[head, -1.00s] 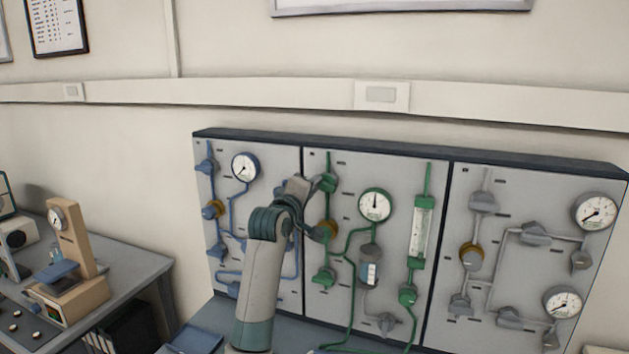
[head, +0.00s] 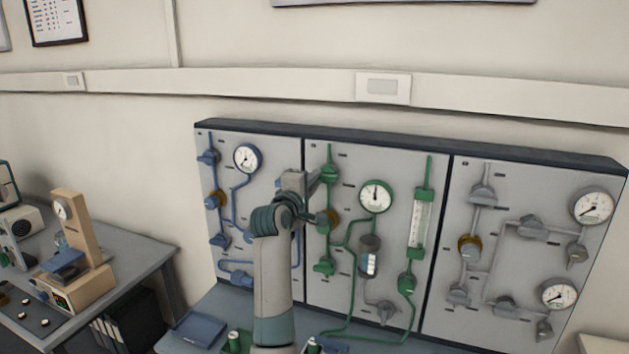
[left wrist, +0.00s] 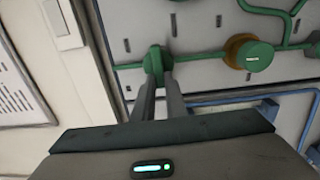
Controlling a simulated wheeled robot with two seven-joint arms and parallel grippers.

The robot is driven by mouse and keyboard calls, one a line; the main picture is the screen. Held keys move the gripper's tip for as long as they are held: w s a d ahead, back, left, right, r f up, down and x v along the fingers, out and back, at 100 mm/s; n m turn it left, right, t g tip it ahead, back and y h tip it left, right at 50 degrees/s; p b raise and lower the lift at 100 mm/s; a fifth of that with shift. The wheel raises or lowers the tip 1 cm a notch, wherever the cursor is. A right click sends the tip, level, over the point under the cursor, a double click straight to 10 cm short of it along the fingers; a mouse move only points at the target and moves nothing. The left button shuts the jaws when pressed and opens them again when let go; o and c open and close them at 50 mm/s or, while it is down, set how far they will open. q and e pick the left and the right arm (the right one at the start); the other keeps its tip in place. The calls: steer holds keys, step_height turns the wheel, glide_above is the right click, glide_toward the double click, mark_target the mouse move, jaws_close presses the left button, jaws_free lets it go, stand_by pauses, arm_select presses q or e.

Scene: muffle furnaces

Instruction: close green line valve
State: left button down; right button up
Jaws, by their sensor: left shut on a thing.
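The green line (head: 348,285) runs on the middle panel of the wall board. Its upper left green valve (head: 328,177) is beside my left gripper (head: 316,183). In the left wrist view the two fingers (left wrist: 159,90) reach up to this green valve (left wrist: 157,61) and are shut on its handle. The fingers partly cover the handle, so its exact angle is hard to tell. A green knob with a brass collar (left wrist: 252,56) lies to the right of it there. My right gripper is not in view.
A lower green valve (head: 324,265), a round gauge (head: 375,196) and a flowmeter tube (head: 421,222) share the middle panel. Blue piping is on the left panel (head: 262,196), grey piping on the right panel (head: 500,200). A side table (head: 120,255) stands at left.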

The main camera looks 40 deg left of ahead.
arm_select(q)
steer(key=c, duration=1.8)
jaws_free()
steer(key=shift+a, duration=0.1)
steer(key=shift+s, duration=0.1)
steer(key=b+v, duration=0.4)
steer(key=v, duration=1.3)
steer(key=shift+s+b, duration=0.15)
steer(key=shift+b, duration=0.25)
steer(key=shift+f, duration=0.15)
